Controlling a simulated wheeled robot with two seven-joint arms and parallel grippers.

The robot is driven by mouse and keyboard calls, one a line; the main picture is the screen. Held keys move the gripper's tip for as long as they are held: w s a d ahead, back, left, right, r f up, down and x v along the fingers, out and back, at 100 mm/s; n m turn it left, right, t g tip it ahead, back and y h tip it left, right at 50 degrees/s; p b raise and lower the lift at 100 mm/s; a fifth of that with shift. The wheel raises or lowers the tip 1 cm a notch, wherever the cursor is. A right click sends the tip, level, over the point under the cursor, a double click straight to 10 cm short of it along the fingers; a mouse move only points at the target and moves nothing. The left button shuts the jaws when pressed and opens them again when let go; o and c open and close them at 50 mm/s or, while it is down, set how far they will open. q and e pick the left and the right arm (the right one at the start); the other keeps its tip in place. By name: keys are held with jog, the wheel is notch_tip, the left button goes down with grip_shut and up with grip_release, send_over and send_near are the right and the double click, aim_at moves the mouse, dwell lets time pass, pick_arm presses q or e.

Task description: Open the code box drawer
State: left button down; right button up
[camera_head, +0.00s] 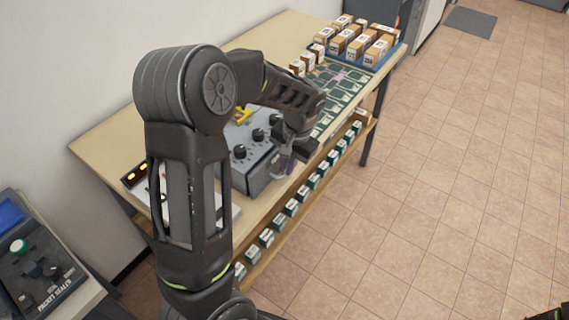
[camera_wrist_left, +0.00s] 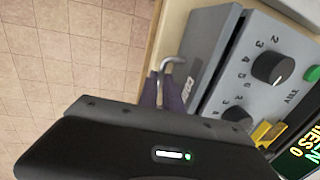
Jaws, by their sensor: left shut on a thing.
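The code box (camera_head: 251,175) is a grey box with black knobs on the workbench, partly hidden behind my left arm. In the left wrist view the code box (camera_wrist_left: 240,75) shows numbered dials, a yellow part and a lit display. A curved metal handle (camera_wrist_left: 172,62) stands out from its front, beside the lettering. My left gripper (camera_head: 284,163) is at the box's front side. Its fingers, also in the left wrist view (camera_wrist_left: 162,88), are shut on the handle. I cannot tell whether the drawer is out at all.
The workbench (camera_head: 105,140) stands along the wall, with a blue tray (camera_head: 375,66) of cartons at its far end. Several small boxes (camera_head: 291,207) line the shelf below its front edge. A dark control panel (camera_head: 45,270) is at lower left. The tiled floor (camera_head: 430,200) is clear.

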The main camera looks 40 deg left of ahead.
pick_arm(q)
jog(key=d+b, duration=0.2)
jog(key=d, duration=0.8)
jog(key=shift+w, duration=0.15)
jog(key=c, duration=1.8)
grip_release()
jog(key=shift+r, duration=0.1)
notch_tip(320, 180, up, 8)
jog(key=d+b, duration=0.1)
jog(key=shift+d+f, duration=0.2)
